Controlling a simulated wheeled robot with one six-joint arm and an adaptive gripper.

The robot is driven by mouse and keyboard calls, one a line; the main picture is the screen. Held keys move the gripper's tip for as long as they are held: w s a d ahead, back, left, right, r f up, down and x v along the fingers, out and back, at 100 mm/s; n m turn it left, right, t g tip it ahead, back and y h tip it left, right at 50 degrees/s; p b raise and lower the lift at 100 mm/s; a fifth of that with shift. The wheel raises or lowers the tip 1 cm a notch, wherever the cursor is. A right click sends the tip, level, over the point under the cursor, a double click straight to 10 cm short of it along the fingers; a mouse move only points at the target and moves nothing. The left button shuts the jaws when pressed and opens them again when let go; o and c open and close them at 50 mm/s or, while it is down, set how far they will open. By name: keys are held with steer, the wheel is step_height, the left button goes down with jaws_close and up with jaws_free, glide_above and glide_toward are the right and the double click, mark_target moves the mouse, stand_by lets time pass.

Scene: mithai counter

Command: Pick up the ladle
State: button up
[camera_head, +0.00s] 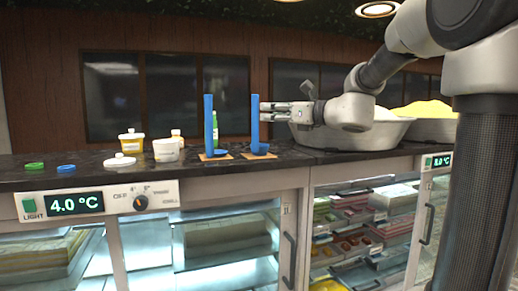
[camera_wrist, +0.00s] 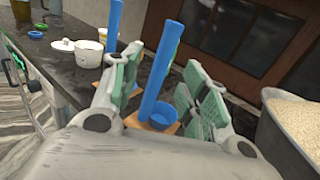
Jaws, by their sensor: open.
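Two blue ladles stand upright on the counter, each on an orange square mat. The right ladle (camera_head: 255,122) is nearest my gripper (camera_head: 268,112), which comes from the right at mid-handle height. In the wrist view this ladle's handle (camera_wrist: 161,68) rises between my open fingers (camera_wrist: 158,76), and its cup (camera_wrist: 163,117) rests low on the mat (camera_wrist: 140,122). I cannot tell whether a finger touches the handle. The left ladle (camera_head: 208,122) stands apart; it also shows in the wrist view (camera_wrist: 114,28), partly behind a finger.
A large metal bowl (camera_head: 345,138) with pale contents stands right of the ladles, beneath my wrist. Green (camera_head: 34,166) and blue (camera_head: 66,169) lids lie at the far left.

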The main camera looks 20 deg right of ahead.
steer(key=x, duration=0.7)
steer(key=shift+w+r, duration=0.15)
steer(key=shift+w, duration=0.3)
jaws_close()
